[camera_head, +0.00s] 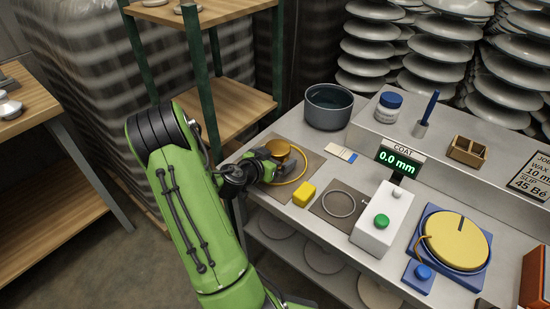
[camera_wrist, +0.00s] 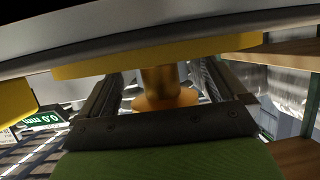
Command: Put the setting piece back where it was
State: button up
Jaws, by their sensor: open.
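An orange-brown metal piece (camera_head: 279,149), likely the setting piece, stands at my gripper (camera_head: 268,162) over the left brown mat (camera_head: 312,163). In the wrist view its narrow neck and flared end (camera_wrist: 165,92) show between the two fingers of my gripper (camera_wrist: 160,95). The fingers are open, one on each side of it; I cannot tell whether either touches it. A yellow curved line (camera_head: 298,177) shows on the mat beside the gripper. A second brown mat (camera_head: 322,207) to the right carries a thin grey ring (camera_head: 339,204). My gripper hides part of the left mat.
Close by are a dark bowl (camera_head: 330,107), a display reading 0.0 mm (camera_head: 398,160), a white box with a green button (camera_head: 382,221) and a yellow disc on a blue base (camera_head: 456,240). A wooden shelf rack (camera_head: 230,100) stands behind my arm.

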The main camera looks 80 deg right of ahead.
jog(key=shift+r, duration=0.15)
jog(key=v, duration=1)
jog(key=shift+w+a+b, duration=0.2)
jog(key=shift+a+b, duration=0.15)
jog(key=shift+a, duration=0.05)
jog(key=shift+a+r, duration=0.3)
jog(key=shift+a, duration=0.2)
jog(key=shift+w+a, duration=0.1)
jog(key=shift+w, duration=0.05)
jog(key=w+a+r+n+t+y, duration=0.1)
jog(key=w+a+n+t+y, duration=0.35)
jog(key=a, duration=0.45)
jog(key=w+a+r+n+t+y, duration=0.1)
jog(key=w+a+n+t+y, duration=0.3)
jog(key=a, duration=0.6)
jog(key=s+a+r+n+t+y, duration=0.1)
jog(key=s+a+r+n+y, duration=0.1)
jog(key=a+r+n, duration=0.4)
jog(key=s+a+r+n+t+y, duration=0.1)
jog(key=s+a+n+y, duration=0.1)
jog(key=a+n, duration=0.7)
notch_tip(320, 180, up, 16)
jog(key=m+p, duration=0.1)
jog(key=p, duration=1.4)
jog(key=shift+a+f+m, duration=0.25)
jog(key=shift+m, duration=0.1)
